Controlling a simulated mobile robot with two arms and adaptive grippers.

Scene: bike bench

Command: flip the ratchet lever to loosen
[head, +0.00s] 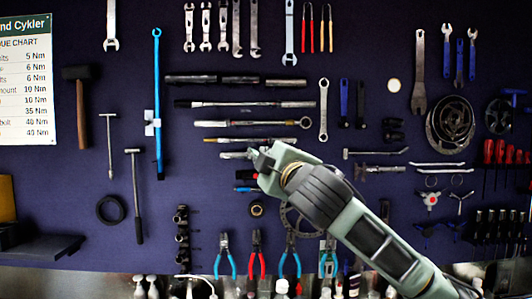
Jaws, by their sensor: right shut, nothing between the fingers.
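My right gripper (260,159) is shut and empty, in the middle of the head view, with its arm coming in from the lower right. Its tip overlaps the right end of a short silver bar-like tool (234,155) on the dark pegboard; I cannot tell whether they touch. My left gripper is out of view.
The pegboard (90,185) is crowded with hung tools. A blue long tool (157,100) and a hammer (79,95) hang at left. Pliers (256,255) hang below, above a row of bottles. A torque chart (25,85) is at far left.

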